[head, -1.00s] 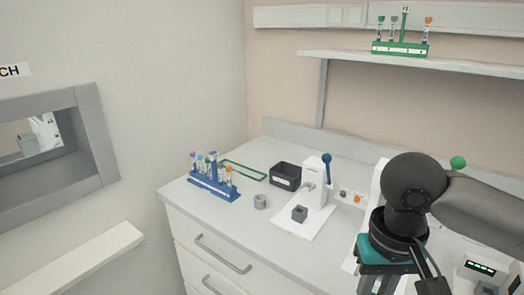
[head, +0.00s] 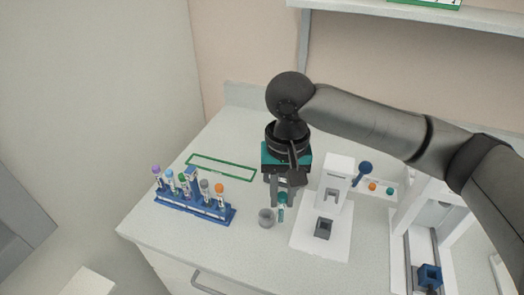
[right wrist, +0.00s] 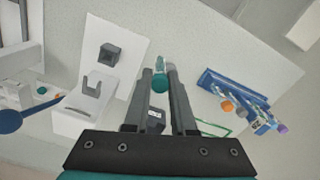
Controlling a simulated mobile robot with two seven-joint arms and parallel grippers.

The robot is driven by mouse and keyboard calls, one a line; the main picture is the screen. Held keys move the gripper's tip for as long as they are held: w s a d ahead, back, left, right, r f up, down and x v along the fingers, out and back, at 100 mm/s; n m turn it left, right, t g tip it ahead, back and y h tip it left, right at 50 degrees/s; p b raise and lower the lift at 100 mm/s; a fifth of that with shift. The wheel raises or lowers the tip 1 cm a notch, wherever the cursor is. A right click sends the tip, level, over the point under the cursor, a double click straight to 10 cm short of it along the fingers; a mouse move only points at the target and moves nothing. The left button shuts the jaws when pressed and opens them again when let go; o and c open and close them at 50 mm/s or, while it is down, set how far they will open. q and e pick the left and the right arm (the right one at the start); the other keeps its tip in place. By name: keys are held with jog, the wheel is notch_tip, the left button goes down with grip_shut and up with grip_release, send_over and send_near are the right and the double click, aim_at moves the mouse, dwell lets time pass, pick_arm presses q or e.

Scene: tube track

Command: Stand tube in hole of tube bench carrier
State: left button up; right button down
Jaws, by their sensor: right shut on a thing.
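In the right wrist view the teal cap (right wrist: 160,84) sits between the fingertips (right wrist: 160,77). The blue tube carrier (head: 200,212) stands left of the gripper, apart from it. It holds several tubes with purple, teal, green, grey and orange caps. It also shows at the right of the right wrist view (right wrist: 225,86). My left gripper is not in view.
A white device (head: 334,185) with a blue-knobbed lever is to the right. A green outline (head: 221,167) lies behind the carrier.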

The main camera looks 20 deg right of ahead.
pick_arm(q)
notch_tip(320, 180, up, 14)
jog(key=p, duration=1.2)
pick_arm(e)
jog(key=w+a+m, duration=0.1)
jog(key=w+m, duration=0.5)
jog(key=m, duration=0.1)
pick_arm(q)
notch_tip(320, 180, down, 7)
jog(key=b, duration=0.6)
pick_arm(e)
notch_tip(320, 180, down, 4)
jog(key=shift+w+a+f, duration=0.1)
jog(key=shift+f, duration=0.05)
pick_arm(q)
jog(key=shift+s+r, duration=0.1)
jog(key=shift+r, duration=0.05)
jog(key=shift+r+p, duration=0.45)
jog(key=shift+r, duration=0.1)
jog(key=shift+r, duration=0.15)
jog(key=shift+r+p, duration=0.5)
jog(key=shift+p, duration=0.1)
pick_arm(e)
jog(key=shift+f, duration=0.15)
